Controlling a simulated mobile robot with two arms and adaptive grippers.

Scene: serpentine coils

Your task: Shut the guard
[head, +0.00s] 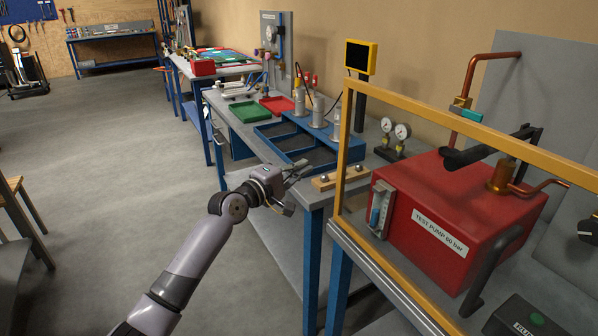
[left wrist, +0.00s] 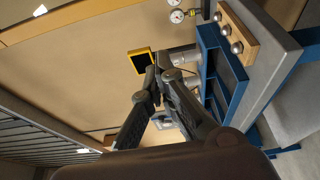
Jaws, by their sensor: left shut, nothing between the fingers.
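The guard (head: 343,150) is a yellow-framed panel at the right of the head view. Its frame stands around the front of a red test pump (head: 400,205), and its top bar runs toward the right edge. I cannot tell whether it is fully open or shut. A dark grey handle (head: 492,268) shows in front of the pump. My left gripper (head: 298,172) is shut and empty, left of the guard frame and apart from it, over the bench's front edge. Its fingers also show in the left wrist view (left wrist: 158,82). My right gripper is not in view.
A blue divided tray (head: 283,128), a wooden block with metal knobs (head: 338,179) and two gauges (head: 394,130) are on the bench near the guard. Green (head: 249,111) and red (head: 277,104) trays lie farther back.

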